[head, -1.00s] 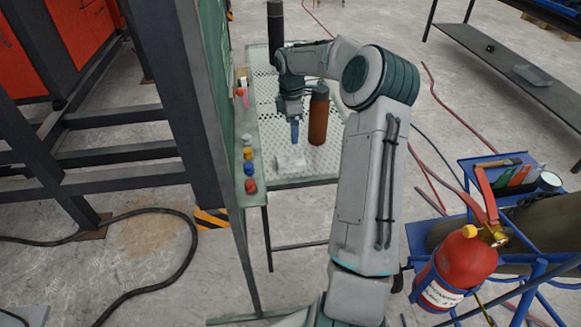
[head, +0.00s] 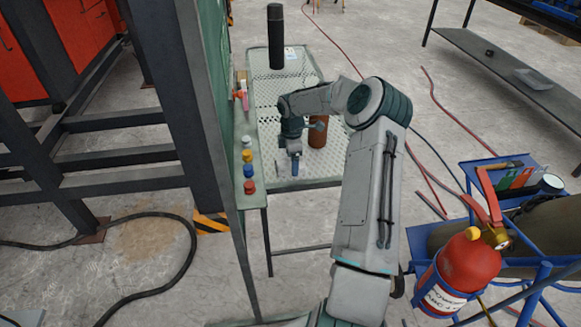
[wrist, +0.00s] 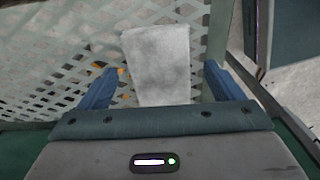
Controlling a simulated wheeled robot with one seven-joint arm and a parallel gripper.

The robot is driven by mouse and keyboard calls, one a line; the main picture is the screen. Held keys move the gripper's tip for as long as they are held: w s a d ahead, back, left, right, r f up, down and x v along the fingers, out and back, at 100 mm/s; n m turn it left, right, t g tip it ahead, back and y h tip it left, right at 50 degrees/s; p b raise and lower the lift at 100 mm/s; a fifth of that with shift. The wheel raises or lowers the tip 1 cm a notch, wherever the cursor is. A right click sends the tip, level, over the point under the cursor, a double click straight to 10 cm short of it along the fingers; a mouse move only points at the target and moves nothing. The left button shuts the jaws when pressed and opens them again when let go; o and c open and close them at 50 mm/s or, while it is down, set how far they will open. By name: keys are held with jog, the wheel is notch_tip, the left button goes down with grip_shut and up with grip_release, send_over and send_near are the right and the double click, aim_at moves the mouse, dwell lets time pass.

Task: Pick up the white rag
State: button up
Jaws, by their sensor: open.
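The white rag (wrist: 155,50) is a flat, greyish-white rectangle on the perforated table top (wrist: 60,40) in the wrist view. My gripper (wrist: 161,68) is open, with one blue finger on each side of the rag and a gap to each. The rag's near end is hidden behind the gripper body. In the head view my gripper (head: 294,170) points down low over the near end of the table, and it mostly hides the rag there. I cannot tell how high the fingertips are above the table.
A brown cylinder (head: 317,134) stands right beside my wrist. A tall black cylinder (head: 275,40) stands at the table's far end. Several coloured caps (head: 248,170) line the left ledge by a dark steel post (head: 190,100). A red extinguisher (head: 465,262) is at right.

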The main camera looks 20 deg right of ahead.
jog(key=shift+f, duration=0.7)
jog(key=c, duration=1.1)
jog(key=shift+o, duration=0.2)
jog(key=shift+r, duration=0.5)
jog(key=r, duration=0.4)
jog(key=shift+s+d, duration=0.35)
jog(key=shift+s, duration=0.05)
jog(key=s+d+r+p, duration=0.1)
jog(key=s+d+r, duration=0.5)
jog(key=s, duration=0.2)
jog(key=shift+s, duration=0.4)
